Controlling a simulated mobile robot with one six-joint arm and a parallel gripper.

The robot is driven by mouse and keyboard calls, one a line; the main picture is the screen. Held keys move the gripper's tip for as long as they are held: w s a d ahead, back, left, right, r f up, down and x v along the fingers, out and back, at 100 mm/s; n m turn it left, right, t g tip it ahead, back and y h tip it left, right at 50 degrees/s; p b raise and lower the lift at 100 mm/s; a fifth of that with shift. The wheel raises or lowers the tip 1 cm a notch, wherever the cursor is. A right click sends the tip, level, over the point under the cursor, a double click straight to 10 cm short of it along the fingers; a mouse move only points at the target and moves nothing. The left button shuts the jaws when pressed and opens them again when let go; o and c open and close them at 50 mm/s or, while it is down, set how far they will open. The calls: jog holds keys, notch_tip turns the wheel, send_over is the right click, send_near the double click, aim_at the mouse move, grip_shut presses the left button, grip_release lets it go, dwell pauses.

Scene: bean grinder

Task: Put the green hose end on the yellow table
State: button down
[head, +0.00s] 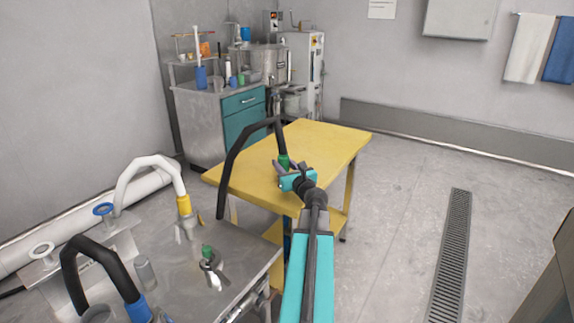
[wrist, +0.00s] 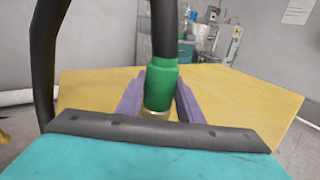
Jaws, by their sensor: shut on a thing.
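The green hose end (head: 283,161) is a green collar on a black hose (head: 235,143). In the wrist view the green hose end (wrist: 161,84) stands upright between the purple fingers of my gripper (wrist: 160,100), with a brass-coloured ring below it. My gripper (head: 290,173) is shut on it. The yellow table (head: 320,145) has a bare top and lies behind and around the gripper in the head view. The black hose arches up and left, and its other part hangs down by the table's left side. I cannot tell whether the hose end touches the table top.
A metal bench (head: 245,255) at the lower left carries a white hose with a yellow collar (head: 183,204), a black hose with a blue collar (head: 138,308) and a green-topped fitting (head: 207,252). A cabinet (head: 243,120) stands behind the table.

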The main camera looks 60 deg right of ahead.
jog(key=shift+f, duration=0.15)
jog(key=c, duration=1.2)
grip_release()
jog(key=shift+r, duration=0.25)
jog(key=v, duration=0.9)
jog(key=shift+s+f, duration=0.1)
jog(key=shift+d+p, duration=0.15)
jog(key=shift+p, duration=1.1)
jog(key=p+v, duration=0.2)
jog(key=p, duration=0.5)
jog(key=shift+d, duration=0.1)
